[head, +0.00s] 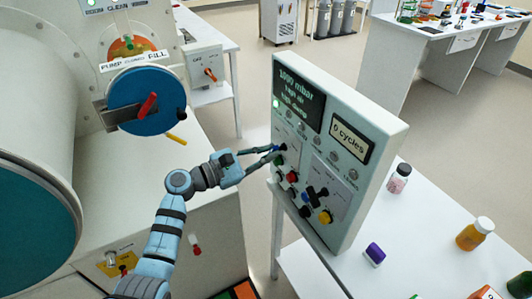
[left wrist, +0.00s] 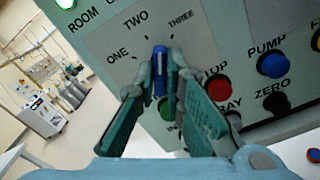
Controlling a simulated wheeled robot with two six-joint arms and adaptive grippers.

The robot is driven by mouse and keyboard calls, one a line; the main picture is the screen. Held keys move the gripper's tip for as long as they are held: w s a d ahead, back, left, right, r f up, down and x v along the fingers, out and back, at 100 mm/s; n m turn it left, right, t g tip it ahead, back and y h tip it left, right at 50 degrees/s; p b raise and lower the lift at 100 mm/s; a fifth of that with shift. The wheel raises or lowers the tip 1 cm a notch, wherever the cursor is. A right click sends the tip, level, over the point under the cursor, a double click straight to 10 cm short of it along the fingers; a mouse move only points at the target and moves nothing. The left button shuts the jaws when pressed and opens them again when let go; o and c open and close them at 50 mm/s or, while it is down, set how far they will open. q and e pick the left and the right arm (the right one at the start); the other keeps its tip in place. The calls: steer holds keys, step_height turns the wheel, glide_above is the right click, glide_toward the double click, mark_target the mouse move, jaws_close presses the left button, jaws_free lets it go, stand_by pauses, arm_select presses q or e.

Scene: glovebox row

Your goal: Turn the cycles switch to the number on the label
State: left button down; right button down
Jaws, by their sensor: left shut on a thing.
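The cycles switch (left wrist: 159,60) is a blue knob on the grey control panel (head: 362,125), with ONE, TWO and THREE printed around it. My left gripper (left wrist: 160,84) has its fingers on both sides of the knob, shut on it. The knob stands nearly upright in the left wrist view, below TWO; I cannot tell its exact mark. In the head view my left gripper (head: 279,153) reaches the panel's left side and hides the switch. The panel display (head: 350,136) reads "0 cycles". A label (head: 134,61) above the blue round door reads PUMP and FILL, its middle word unclear. My right gripper is out of view.
Red (left wrist: 217,88), blue (left wrist: 271,64) and black (left wrist: 276,103) buttons sit close right of the switch. A green button is partly hidden behind the fingers. A glovebox with a blue round door (head: 146,99) stands left. Bottles stand on the white table (head: 415,252) right of the panel.

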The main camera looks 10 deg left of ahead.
arm_select(q)
steer(key=m+b, duration=0.3)
steer(key=m, duration=0.2)
steer(key=c, duration=1.7)
jaws_free()
steer(key=v, duration=1.2)
